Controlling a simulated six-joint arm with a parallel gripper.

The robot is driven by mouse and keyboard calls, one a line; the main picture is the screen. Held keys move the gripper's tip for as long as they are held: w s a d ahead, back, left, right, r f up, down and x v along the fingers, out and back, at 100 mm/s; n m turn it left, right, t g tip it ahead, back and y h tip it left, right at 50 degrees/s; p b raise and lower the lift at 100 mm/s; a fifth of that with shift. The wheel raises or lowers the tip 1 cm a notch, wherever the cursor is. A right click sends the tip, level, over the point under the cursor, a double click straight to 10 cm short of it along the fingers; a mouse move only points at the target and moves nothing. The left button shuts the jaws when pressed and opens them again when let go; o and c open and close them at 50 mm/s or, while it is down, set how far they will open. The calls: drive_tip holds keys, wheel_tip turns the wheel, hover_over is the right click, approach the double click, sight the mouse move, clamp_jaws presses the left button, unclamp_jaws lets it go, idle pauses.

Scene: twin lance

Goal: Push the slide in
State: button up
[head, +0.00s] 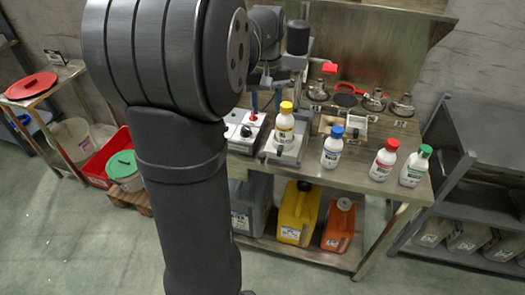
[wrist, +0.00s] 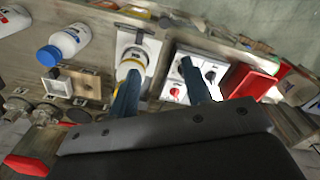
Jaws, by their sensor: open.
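My gripper (head: 266,108) is open and empty above the bench, between the bottle and a white control box (head: 243,132). I cannot tell whether a finger touches the bottle.
Bottles with blue (head: 332,150), red (head: 383,160) and green (head: 414,167) caps stand along the bench's front edge to the right. A small wooden fixture (head: 347,124) and several metal fittings (head: 373,101) sit behind them. Jugs (head: 297,213) stand on the lower shelf.

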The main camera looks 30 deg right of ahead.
sight(262, 154)
drive_tip(key=f+n, duration=0.1)
drive_tip(key=f, duration=0.4)
drive_tip(key=a+f+n, duration=0.1)
drive_tip(key=f, duration=0.5)
drive_tip(key=f+n, duration=0.1)
drive_tip(key=f, duration=0.4)
drive_tip(key=shift+s+a+f, duration=0.25)
drive_tip(key=shift+s+f, duration=0.1)
drive_tip(key=shift+c, duration=0.3)
clamp_jaws()
